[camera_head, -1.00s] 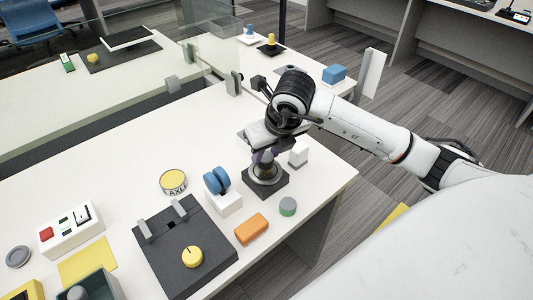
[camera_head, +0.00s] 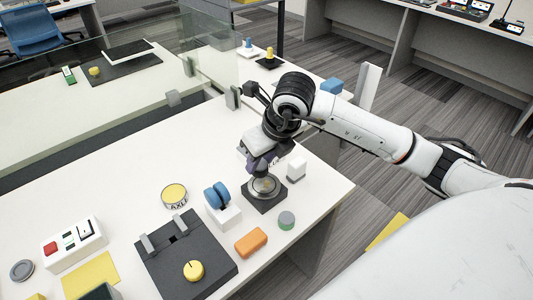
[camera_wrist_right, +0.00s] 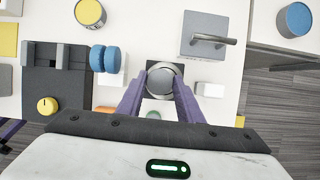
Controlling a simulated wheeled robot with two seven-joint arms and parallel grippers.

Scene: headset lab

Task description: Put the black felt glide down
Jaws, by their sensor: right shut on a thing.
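My right gripper (camera_head: 262,172) points down over a dark square base (camera_head: 267,203) with a pale round ring on it. Its purple fingers are shut on a small round piece, which I take to be the black felt glide. In the right wrist view, a round grey top (camera_wrist_right: 162,78) shows between and beyond the fingertips. The fingers hide much of the held piece, so its black felt cannot be made out clearly. I cannot tell whether it touches the base.
A white block (camera_head: 296,168) stands right of the base. A white stand with blue discs (camera_head: 216,196), an orange block (camera_head: 251,242) and a grey-topped green disc (camera_head: 286,221) are close by. A dark panel with a yellow knob (camera_head: 193,271) lies front left. The table's right edge is near.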

